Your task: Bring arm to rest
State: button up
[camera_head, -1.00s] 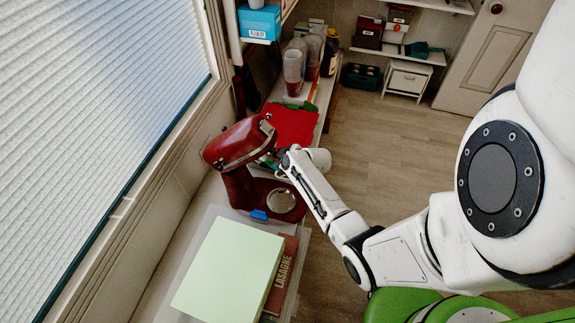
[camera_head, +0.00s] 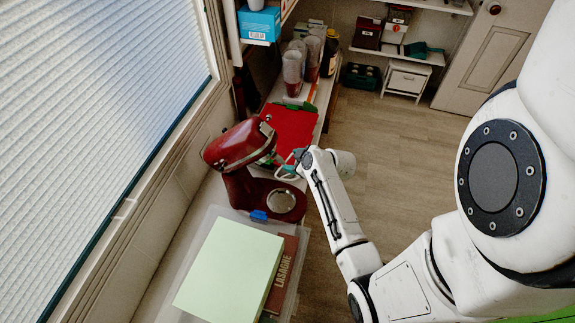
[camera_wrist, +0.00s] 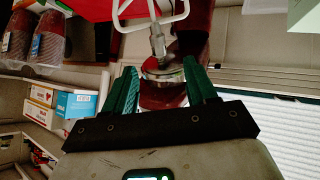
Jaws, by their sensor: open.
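My gripper (camera_head: 288,168) is beside the right side of the red stand mixer (camera_head: 235,145), near its head. In the wrist view my gripper (camera_wrist: 160,66) has its two green fingers spread apart with nothing held between them. The mixer's silver hub and red head (camera_wrist: 163,88) show in the gap beyond the fingers, with a pale wire beater (camera_wrist: 152,15) hanging from the hub. Whether a finger touches the mixer, I cannot tell. My arm reaches in from the right.
A clear bin (camera_head: 207,218) holding a pale green box (camera_head: 230,268) and a lasagne box (camera_head: 283,270) stands in front of the mixer. A red board (camera_head: 290,128) and tall clear containers (camera_head: 293,72) are behind it. The floor (camera_head: 395,170) to the right is clear.

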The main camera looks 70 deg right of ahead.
jog(key=shift+s+a+r, duration=0.2)
jog(key=shift+s+r, duration=0.1)
jog(key=shift+s, duration=0.05)
jog(key=w+a+r+n+g+y, duration=0.1)
jog(key=a+g+y, duration=0.15)
jog(key=a, duration=0.75)
jog(key=w+a+r+g+y, duration=0.1)
jog(key=a+y, duration=0.2)
jog(key=a, duration=0.8)
jog(key=s+a+r+g+h+p, duration=0.1)
jog(key=s+a+r+g, duration=0.3)
jog(key=s+a+r, duration=0.2)
jog(key=s+a, duration=0.2)
jog(key=s, duration=0.2)
jog(key=shift+r, duration=0.1)
